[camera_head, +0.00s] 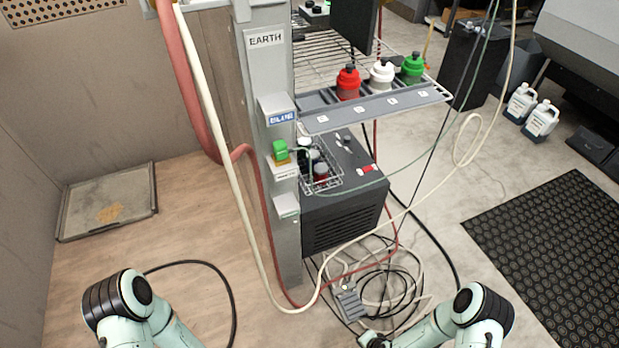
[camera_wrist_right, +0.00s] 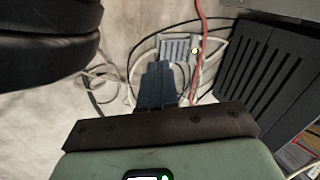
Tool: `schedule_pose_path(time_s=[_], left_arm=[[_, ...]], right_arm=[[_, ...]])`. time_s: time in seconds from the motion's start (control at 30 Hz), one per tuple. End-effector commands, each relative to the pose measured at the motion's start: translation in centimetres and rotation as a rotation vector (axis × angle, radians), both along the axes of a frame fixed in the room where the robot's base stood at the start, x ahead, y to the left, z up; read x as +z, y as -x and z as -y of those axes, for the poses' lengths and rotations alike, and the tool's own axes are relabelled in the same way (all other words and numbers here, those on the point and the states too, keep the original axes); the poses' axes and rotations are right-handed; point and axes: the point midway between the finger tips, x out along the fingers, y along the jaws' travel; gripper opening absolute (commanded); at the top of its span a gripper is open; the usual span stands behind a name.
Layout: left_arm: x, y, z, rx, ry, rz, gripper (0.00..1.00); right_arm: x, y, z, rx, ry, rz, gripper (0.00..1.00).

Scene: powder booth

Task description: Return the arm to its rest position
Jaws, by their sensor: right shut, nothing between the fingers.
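My right arm (camera_head: 480,312) comes in at the bottom right of the head view, bent at the elbow, with its forearm running left toward the bottom edge. In the right wrist view my right gripper (camera_wrist_right: 157,72) has its dark fingers together, with nothing between them. The fingers point toward a small grey slotted box (camera_wrist_right: 180,46) on the floor; I cannot tell the distance. My left arm (camera_head: 125,305) shows at the bottom left of the head view, and its gripper is out of frame.
Loose cables (camera_head: 385,290) coil on the floor around the slotted box. A grey post (camera_head: 270,150) marked EARTH stands beside a dark vented cabinet (camera_head: 345,212). A shelf (camera_head: 375,108) above holds red, white and green capped bottles. A pale hose hangs in front. A black mat (camera_head: 550,255) lies right.

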Motion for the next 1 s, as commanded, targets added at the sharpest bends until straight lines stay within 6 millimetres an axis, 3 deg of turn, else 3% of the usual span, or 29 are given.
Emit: schedule_pose_path(time_s=[0.3, 0.67, 1.0], left_arm=[[-2.7, -3.3, 0.4, -0.006, -0.006, 0.088, 0.43], [6.1, 0.4, 2.4, -0.044, 0.047, 0.006, 0.43], [16.7, 4.1, 5.1, -0.105, 0.123, -0.125, 0.43]], right_arm=[[4.2, 6.2, 0.9, 0.459, 0.162, -0.059, 0.0], [12.8, 9.9, -1.1, 0.51, 0.095, -0.125, 0.0], [23.3, 13.5, -3.8, 0.583, -0.006, -0.232, 0.0]])
